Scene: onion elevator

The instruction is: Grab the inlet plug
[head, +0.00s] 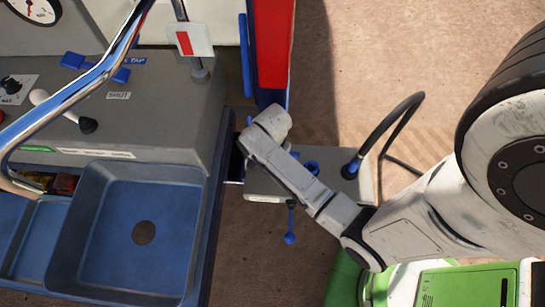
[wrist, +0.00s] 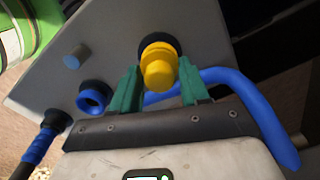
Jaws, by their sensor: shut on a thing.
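The inlet plug appears to be the yellow round-ended plug (wrist: 158,68) in the wrist view. It sits at a dark ring on a grey panel (wrist: 125,50). My gripper (wrist: 160,80) has a green finger on each side of the plug and is shut on it. In the head view my white arm reaches over the small grey panel (head: 345,185) and hides the plug and my fingers.
A blue socket (wrist: 93,98) and a hose with a blue end (wrist: 38,145) are on the panel. A bent blue handle (wrist: 240,80) passes close to my gripper. A blue sink (head: 125,235) stands left, with a red post (head: 273,45) behind the panel.

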